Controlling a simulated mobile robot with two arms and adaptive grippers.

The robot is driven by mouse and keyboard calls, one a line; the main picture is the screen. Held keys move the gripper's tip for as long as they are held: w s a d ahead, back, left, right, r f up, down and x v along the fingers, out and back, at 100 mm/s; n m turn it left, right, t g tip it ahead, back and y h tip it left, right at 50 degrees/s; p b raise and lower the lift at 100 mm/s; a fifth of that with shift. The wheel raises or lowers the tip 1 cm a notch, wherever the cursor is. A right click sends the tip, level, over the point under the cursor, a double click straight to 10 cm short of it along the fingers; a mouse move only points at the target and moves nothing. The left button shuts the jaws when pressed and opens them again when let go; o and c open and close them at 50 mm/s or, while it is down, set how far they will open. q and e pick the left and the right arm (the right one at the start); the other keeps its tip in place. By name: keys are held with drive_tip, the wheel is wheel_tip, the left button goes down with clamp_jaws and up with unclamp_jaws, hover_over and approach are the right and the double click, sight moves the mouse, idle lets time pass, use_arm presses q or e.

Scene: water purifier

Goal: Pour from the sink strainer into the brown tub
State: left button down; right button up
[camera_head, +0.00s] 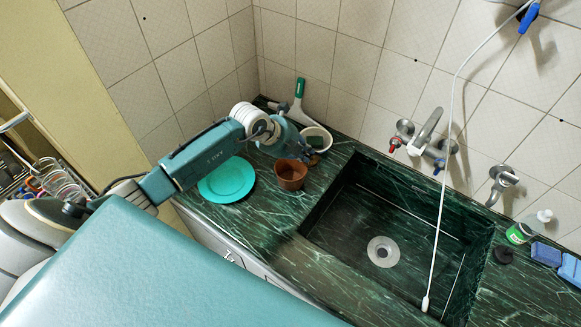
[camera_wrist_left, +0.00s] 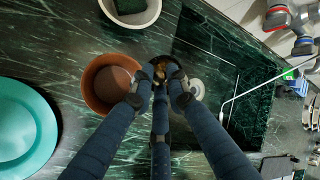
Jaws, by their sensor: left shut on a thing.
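The brown tub (camera_head: 291,175) stands upright on the green marble counter, left of the sink. Its open top shows in the left wrist view (camera_wrist_left: 100,85). My left gripper (camera_head: 305,155) is above the counter beside the tub. In the left wrist view the left gripper (camera_wrist_left: 160,80) is shut on the sink strainer (camera_wrist_left: 168,64), a small dark-rimmed round piece with brownish matter. The strainer is right of the tub's rim in that view, not over the opening. The fingers hide part of it. My right gripper is out of view.
A turquoise plate (camera_head: 227,180) lies left of the tub. A white bowl (camera_head: 325,131) with a green-handled brush (camera_head: 299,88) beside it stands behind. The sink basin (camera_head: 345,235) with its drain (camera_head: 383,251) is to the right. A white hose (camera_head: 447,150) hangs into it.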

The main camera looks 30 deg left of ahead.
use_arm(q)
drive_tip(key=shift+h, duration=0.3)
drive_tip(key=shift+s+a+t, duration=0.2)
drive_tip(key=shift+a+t, duration=0.1)
drive_tip(key=shift+a, duration=0.2)
drive_tip(key=shift+d+h, duration=0.1)
drive_tip(key=shift+h, duration=0.2)
